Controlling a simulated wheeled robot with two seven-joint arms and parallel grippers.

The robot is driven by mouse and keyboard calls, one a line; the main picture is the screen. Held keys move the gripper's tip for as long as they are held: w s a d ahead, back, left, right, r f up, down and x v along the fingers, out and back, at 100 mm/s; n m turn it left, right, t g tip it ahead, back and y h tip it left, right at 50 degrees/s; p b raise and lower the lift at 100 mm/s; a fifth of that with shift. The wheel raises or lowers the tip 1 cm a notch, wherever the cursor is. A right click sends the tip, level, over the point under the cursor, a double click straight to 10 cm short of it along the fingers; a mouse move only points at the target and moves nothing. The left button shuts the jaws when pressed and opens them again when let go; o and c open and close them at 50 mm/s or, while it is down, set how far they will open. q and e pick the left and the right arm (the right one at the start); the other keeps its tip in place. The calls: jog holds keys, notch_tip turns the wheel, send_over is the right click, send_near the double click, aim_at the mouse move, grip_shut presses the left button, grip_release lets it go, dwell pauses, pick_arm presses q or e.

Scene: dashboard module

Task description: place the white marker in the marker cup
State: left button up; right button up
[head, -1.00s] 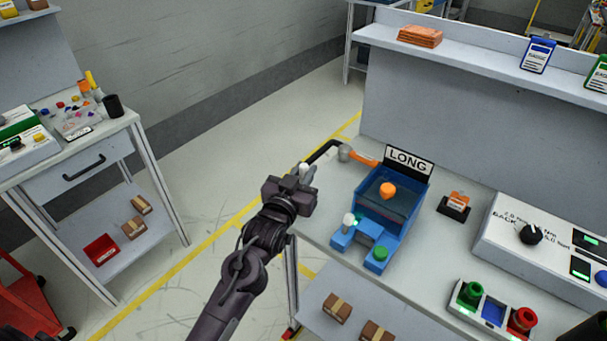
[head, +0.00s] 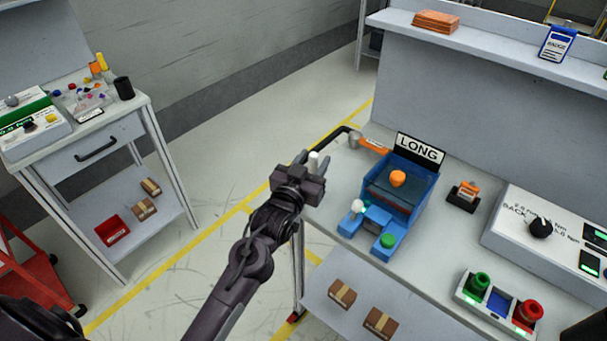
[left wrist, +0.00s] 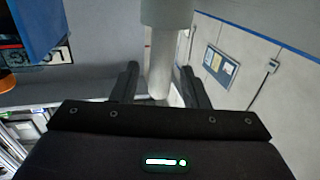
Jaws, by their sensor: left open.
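My left gripper (head: 312,174) is at the left edge of the right-hand bench. Its fingers are open, with the white marker (head: 313,160) upright between them. In the left wrist view the marker (left wrist: 160,60) is a pale cylinder with a wider grey-green part at the top of the picture, between the two dark fingers (left wrist: 158,88). I cannot tell whether the fingers touch it. A black cup (head: 124,88), which looks like the marker cup, stands on the left bench at its right corner.
The left bench (head: 130,125) also holds an orange and a yellow upright item (head: 98,68), small coloured pieces and a control box. A blue fixture (head: 400,190) with a LONG sign stands right of my left gripper. Open floor (head: 215,160) lies between the benches.

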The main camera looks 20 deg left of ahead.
pick_arm(q)
jog(key=s+a+b, duration=0.1)
jog(key=s, duration=1)
jog(key=shift+s+b, duration=0.3)
jog(key=shift+b, duration=0.1)
jog(key=shift+f, duration=0.1)
jog(key=s+f+g, duration=0.3)
jog(key=f, duration=1.1)
jog(key=s+f+m+g, duration=0.1)
jog(key=s+f+g, duration=0.25)
jog(key=f, duration=1.05)
jog(key=s+f+g, duration=0.3)
jog(key=s+f, duration=0.1)
jog(key=f, duration=0.9)
jog(key=s+a+f+g, duration=0.1)
jog(key=s+f+g, duration=0.1)
jog(key=s+f, duration=0.4)
jog(key=s+a+f+g+y, duration=0.1)
jog(key=s+f, duration=0.5)
jog(key=s, duration=0.6)
jog(key=s+a+f+g, duration=0.2)
jog(key=s+f+g, duration=0.2)
jog(key=s+f, duration=0.3)
jog(key=shift+s+a+y, duration=0.25)
jog(key=shift+s+y, duration=0.05)
jog(key=shift+s, duration=0.9)
jog(key=shift+g, duration=0.25)
